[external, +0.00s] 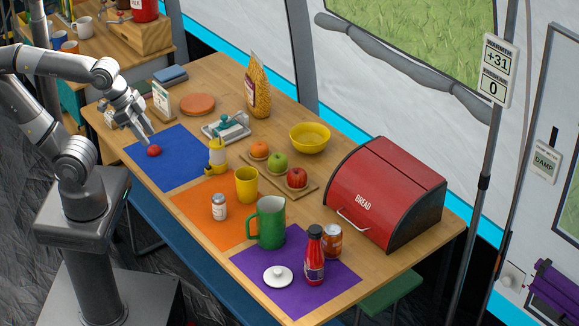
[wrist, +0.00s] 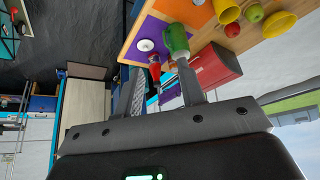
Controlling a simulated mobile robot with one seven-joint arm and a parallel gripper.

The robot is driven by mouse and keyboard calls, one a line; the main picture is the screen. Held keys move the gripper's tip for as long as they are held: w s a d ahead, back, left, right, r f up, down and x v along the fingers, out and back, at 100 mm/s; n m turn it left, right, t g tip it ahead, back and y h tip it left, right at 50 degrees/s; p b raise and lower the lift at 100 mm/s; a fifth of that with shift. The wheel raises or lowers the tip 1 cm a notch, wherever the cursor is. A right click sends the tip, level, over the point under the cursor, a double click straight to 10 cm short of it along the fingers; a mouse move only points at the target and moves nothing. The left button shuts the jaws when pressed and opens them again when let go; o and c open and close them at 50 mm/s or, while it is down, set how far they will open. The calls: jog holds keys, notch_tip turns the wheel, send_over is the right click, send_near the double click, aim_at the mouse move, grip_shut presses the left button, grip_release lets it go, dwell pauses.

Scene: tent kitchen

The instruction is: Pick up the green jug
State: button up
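The green jug (external: 267,222) stands upright on the table, where the orange and purple mats meet, with its handle toward the left. In the wrist view the green jug (wrist: 177,38) shows beyond the fingertips, partly behind the right finger. My gripper (external: 146,137) is far from the jug, over the blue mat at the table's left end, close to a small red item. In the wrist view my gripper (wrist: 160,68) has its two fingers apart, with nothing held between them.
Near the jug stand a yellow cup (external: 247,184), a white-labelled jar (external: 219,207), a ketchup bottle (external: 314,257), an orange can (external: 331,241) and a white lid (external: 277,276). A red bread box (external: 388,190) is to the right. The blue mat (external: 180,173) is mostly clear.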

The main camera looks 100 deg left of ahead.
dwell(0.4)
jog(key=c, duration=0.3)
